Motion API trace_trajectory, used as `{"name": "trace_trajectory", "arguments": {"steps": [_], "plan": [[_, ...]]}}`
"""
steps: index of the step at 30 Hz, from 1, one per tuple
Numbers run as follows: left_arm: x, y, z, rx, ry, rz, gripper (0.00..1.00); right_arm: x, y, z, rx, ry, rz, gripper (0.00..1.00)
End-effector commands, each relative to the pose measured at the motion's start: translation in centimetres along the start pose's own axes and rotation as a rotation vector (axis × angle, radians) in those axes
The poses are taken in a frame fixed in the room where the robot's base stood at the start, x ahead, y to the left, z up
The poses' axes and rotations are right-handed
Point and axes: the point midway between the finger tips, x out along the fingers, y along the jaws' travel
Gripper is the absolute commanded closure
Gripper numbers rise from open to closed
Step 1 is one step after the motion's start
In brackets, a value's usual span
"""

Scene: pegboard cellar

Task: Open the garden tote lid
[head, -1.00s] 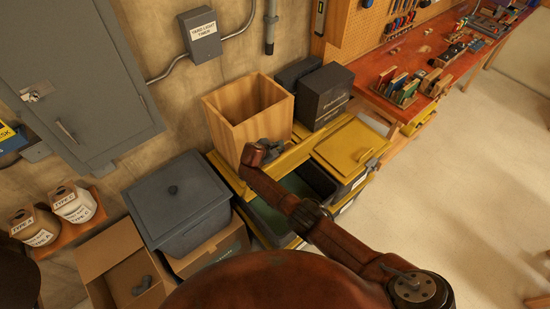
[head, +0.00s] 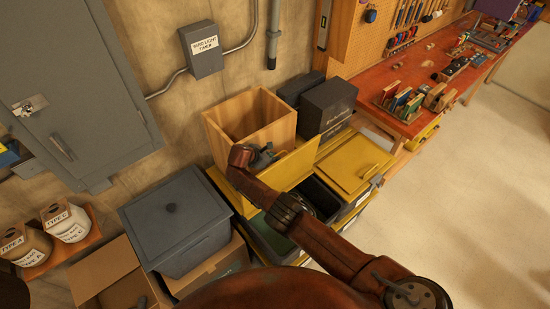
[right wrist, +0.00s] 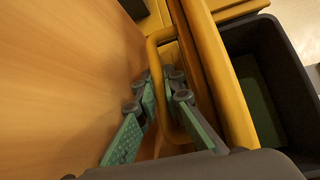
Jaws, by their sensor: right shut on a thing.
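The garden tote's yellow lid (head: 292,170) stands raised and tilted in front of the wooden box in the head view. Below it, the open dark tote (head: 270,240) shows a green inside, partly hidden by my right arm. My right gripper (head: 263,157) is at the raised lid, between it and the wooden box. In the right wrist view my right gripper (right wrist: 164,85) is shut on the lid's yellow loop handle (right wrist: 153,52). The lid (right wrist: 216,75) shows edge-on just right of the fingers. My left gripper is not in view.
The wooden box (head: 228,140) is very close to the gripper. Dark boxes (head: 327,107) stand behind. Another yellow-lidded tote (head: 352,165) is shut at the right. A grey lidded bin (head: 175,225) and cardboard box (head: 105,268) stand left. The floor at right is clear.

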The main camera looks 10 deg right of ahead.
Motion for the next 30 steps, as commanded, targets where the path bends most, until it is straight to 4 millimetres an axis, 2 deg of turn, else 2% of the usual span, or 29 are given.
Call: {"name": "trace_trajectory", "arguments": {"steps": [4, 5, 8, 20, 29, 30], "plan": [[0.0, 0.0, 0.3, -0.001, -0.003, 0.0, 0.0, 0.1, -0.2, -0.3, -0.001, 0.003, -0.003, 1.0], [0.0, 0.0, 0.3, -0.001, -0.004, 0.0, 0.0, 0.1, -0.2, -0.3, -0.001, 0.003, -0.003, 0.89], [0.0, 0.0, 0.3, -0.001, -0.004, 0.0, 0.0, 0.1, -0.2, -0.2, 0.0, 0.003, -0.003, 0.83], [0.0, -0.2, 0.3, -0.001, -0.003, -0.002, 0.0, -0.2, -0.1, -0.2, -0.001, 0.002, -0.001, 0.83], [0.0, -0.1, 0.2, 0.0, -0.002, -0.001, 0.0, -2.9, -0.1, -0.1, 0.004, 0.003, 0.0, 0.83], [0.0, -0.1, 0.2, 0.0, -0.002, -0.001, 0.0, -3.7, 0.0, -0.1, 0.003, 0.004, 0.002, 0.83]]}}
